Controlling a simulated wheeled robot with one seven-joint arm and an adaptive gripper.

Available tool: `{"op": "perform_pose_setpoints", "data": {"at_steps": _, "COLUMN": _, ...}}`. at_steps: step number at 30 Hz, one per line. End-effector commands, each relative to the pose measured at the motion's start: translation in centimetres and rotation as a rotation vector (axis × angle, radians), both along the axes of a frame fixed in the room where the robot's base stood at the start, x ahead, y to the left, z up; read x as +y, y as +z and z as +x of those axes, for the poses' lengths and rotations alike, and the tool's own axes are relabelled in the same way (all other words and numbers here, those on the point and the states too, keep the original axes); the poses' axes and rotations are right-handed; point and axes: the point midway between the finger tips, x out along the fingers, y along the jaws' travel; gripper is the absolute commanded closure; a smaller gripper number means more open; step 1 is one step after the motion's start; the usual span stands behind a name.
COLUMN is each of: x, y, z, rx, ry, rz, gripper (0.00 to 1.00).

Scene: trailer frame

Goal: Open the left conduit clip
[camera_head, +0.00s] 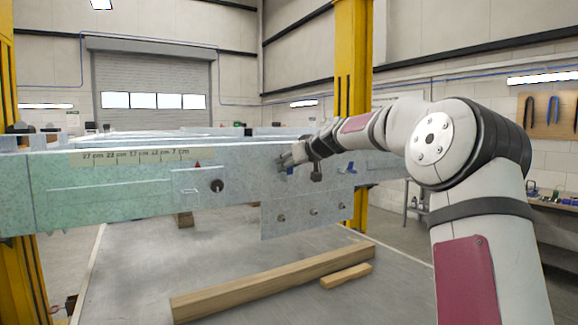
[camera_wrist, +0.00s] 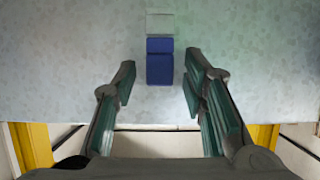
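A blue clip (camera_wrist: 160,68) is on the frame's pale, mottled metal face in the wrist view. It has a larger lower block and a smaller upper block, with a pale grey-green piece above. In the head view, a blue clip (camera_head: 290,170) shows at my gripper (camera_head: 284,161), partly hidden by it. Another blue clip (camera_head: 347,168) sits further right on the same face. My gripper (camera_wrist: 160,77) is open, with one finger on each side of the clip and visible gaps between. I cannot tell how far the fingertips are from the face.
The trailer frame beam (camera_head: 110,200) runs across the view, with a ruler strip, a round dark knob (camera_head: 217,186) and a lower plate (camera_head: 300,228) with several bolts. A timber beam (camera_head: 270,284) and a short block (camera_head: 346,276) lie below. Yellow posts (camera_head: 353,60) stand around the frame.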

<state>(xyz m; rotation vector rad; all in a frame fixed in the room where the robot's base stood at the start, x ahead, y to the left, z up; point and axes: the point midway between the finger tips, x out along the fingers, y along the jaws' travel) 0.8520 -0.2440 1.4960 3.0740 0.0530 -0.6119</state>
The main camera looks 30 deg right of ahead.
Motion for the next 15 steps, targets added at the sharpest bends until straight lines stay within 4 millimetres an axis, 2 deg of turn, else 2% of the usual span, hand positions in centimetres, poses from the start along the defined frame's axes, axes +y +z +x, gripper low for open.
{"op": "perform_pose_setpoints", "data": {"at_steps": 9, "x": -0.01, "y": -0.06, "z": 0.2, "rx": 0.0, "ry": -0.001, "rz": 0.0, "gripper": 0.61}}
{"op": "perform_pose_setpoints", "data": {"at_steps": 14, "x": -0.01, "y": -0.07, "z": 0.19, "rx": 0.0, "ry": 0.0, "rz": 0.0, "gripper": 0.97}}
{"op": "perform_pose_setpoints", "data": {"at_steps": 15, "x": -0.01, "y": -0.07, "z": 0.19, "rx": 0.0, "ry": 0.0, "rz": 0.0, "gripper": 1.0}}
